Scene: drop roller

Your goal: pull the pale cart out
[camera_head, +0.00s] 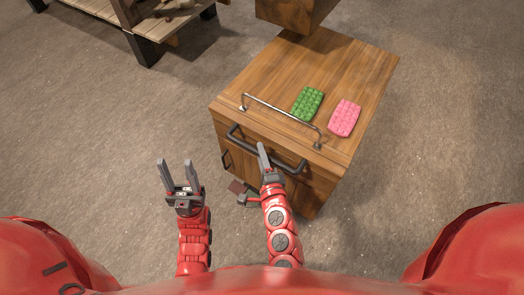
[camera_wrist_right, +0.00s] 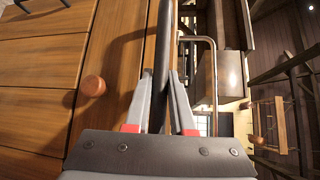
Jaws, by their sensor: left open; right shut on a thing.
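The cart (camera_head: 325,72) is a brown wooden cabinet on the floor, standing at an angle in the head view. A dark bar handle (camera_head: 291,165) runs across its front, below a thin metal rail (camera_head: 281,116) on the top's near edge. My right gripper (camera_head: 263,152) is shut on the dark handle near its middle. In the right wrist view, the dark handle (camera_wrist_right: 164,40) passes between the fingers of my right gripper (camera_wrist_right: 161,80). My left gripper (camera_head: 175,166) is open and empty, in front of and to the left of the cart, apart from it.
A green bumpy pad (camera_head: 307,104) and a pink bumpy pad (camera_head: 344,118) lie on the cart's top. A wooden piece (camera_head: 298,12) stands at its far edge. A plank rack (camera_head: 140,22) is at the upper left. Floor left and right of the cart is clear.

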